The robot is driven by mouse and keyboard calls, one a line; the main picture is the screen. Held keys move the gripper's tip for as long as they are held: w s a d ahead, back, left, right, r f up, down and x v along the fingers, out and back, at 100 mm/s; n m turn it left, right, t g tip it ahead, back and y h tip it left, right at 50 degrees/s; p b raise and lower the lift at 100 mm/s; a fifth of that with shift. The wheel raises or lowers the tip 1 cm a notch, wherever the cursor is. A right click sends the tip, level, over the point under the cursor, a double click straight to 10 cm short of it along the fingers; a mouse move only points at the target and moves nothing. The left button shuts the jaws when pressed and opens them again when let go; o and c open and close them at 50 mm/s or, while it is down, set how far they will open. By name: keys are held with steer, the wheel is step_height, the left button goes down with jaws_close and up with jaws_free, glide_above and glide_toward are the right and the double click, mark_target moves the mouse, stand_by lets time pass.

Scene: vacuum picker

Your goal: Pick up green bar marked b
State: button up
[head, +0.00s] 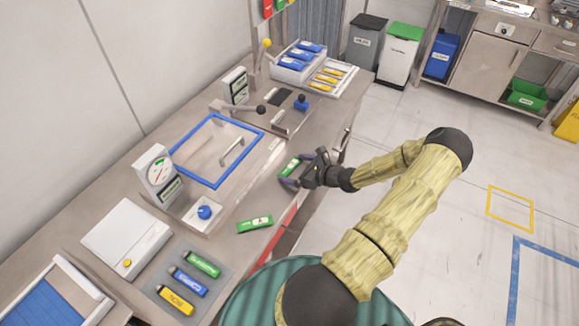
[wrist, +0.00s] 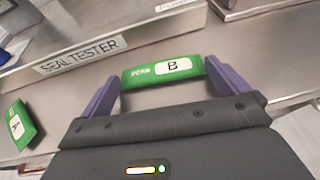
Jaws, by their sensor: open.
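The green bar marked B (wrist: 163,70) lies on the steel bench, and its white label faces up in the wrist view. In the head view the bar (head: 289,167) is near the bench's right edge, partly hidden by my gripper. My gripper (wrist: 165,85) is open, with one purple finger near each end of the bar. I cannot tell whether the fingers touch it. In the head view my gripper (head: 292,172) reaches in from the right. A second green bar, marked A (wrist: 16,126), lies to the left in the wrist view and nearer the front in the head view (head: 255,224).
A blue-framed lid (head: 216,150) with a handle is left of my gripper. A plate reading SEALTESTER (wrist: 82,56) is just beyond the bar. A grey mat (head: 164,277) holds green, blue and yellow bars. A white tray (head: 333,77) with several bars stands at the back.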

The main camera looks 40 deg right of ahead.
stand_by(0.3)
steer(key=c, duration=0.8)
steer(key=shift+r, duration=0.15)
step_height(320, 180, up, 10)
steer(key=b, duration=0.1)
steer(key=shift+b, duration=0.4)
